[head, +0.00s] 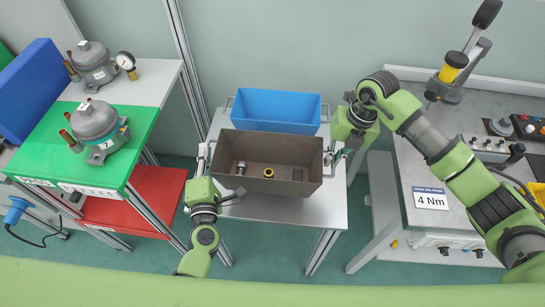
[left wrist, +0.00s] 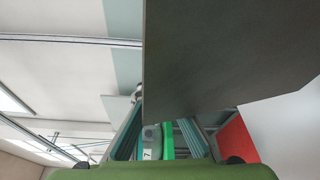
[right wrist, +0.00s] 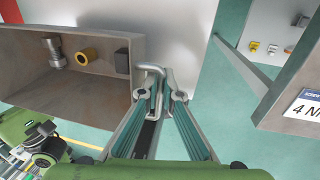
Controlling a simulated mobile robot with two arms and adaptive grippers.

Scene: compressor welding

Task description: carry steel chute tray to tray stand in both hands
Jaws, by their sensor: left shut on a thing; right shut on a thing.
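The steel chute tray (head: 262,205) is a dark grey-brown open box in the middle of the head view. It holds a silver cylinder (head: 240,168), a yellow ring (head: 268,173) and a small dark block (head: 297,175). My left gripper (head: 212,172) is shut at its left end; the exact grip is hidden. The tray's wall (left wrist: 225,55) fills much of the left wrist view. My right gripper (head: 337,153) is shut on the right wire handle (right wrist: 152,75). The tray looks level over the white table (head: 320,212); I cannot tell whether it touches. I cannot identify the tray stand.
A blue tray (head: 275,112) stands on the white table just behind the steel tray. At right is a grey workbench (head: 420,230) with a "4 Nm" sign (head: 430,198).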

